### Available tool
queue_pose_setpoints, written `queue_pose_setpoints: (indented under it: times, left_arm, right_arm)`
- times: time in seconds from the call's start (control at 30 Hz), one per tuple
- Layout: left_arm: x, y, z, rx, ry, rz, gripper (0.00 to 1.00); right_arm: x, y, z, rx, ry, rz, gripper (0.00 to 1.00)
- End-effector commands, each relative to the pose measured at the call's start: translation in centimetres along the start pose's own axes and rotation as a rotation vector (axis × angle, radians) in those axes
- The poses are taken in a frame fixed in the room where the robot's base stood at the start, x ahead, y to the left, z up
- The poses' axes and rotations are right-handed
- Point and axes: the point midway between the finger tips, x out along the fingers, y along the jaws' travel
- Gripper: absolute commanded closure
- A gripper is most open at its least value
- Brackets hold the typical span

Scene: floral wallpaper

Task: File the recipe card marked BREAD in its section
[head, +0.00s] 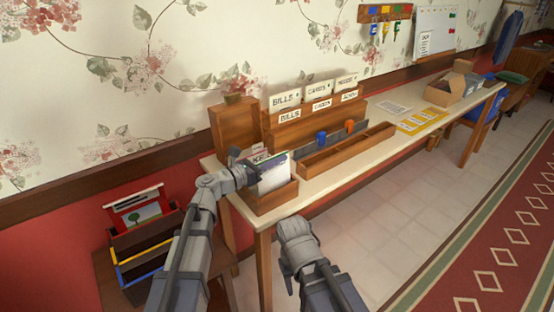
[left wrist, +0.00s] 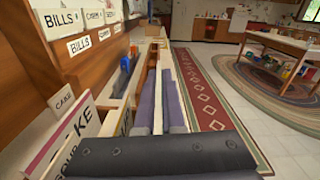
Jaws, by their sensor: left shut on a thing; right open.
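A small wooden recipe box (head: 272,203) stands at the near left end of the long table, with several cards and dividers upright in it. A white card (head: 273,178) with a dark top edge shows at its front. In the left wrist view a CAKE divider (left wrist: 72,138) stands at the left, with a SOUP one partly seen. My left gripper (head: 254,172) is at the box's left side, shut on what looks like a thin card, seen nearly edge-on (left wrist: 158,105); its marking cannot be read. My right gripper (head: 286,272) is open and empty, below and in front of the table's end.
A wooden letter rack (head: 300,132) with BILLS and other labels stands behind the box. A long divided tray (head: 345,152) holds blue and dark items. A yellow sheet (head: 422,121) and a cardboard box (head: 445,91) lie farther right. A dark file stand (head: 140,245) stands lower left.

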Motion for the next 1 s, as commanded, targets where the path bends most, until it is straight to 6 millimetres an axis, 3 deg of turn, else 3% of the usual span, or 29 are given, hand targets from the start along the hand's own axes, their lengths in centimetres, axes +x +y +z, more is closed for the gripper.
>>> queue_pose_setpoints:
  times: [0.6, 1.0]
  left_arm:
    - [0.0, 0.5, -3.6, 0.000, 0.000, 0.000, 1.00]
    - [0.0, 0.5, -3.9, 0.000, 0.002, 0.000, 1.00]
  right_arm:
    - [3.6, -0.3, -0.2, 0.000, 0.000, 0.000, 0.50]
    - [3.9, -0.4, -0.2, 0.000, 0.000, 0.000, 0.50]
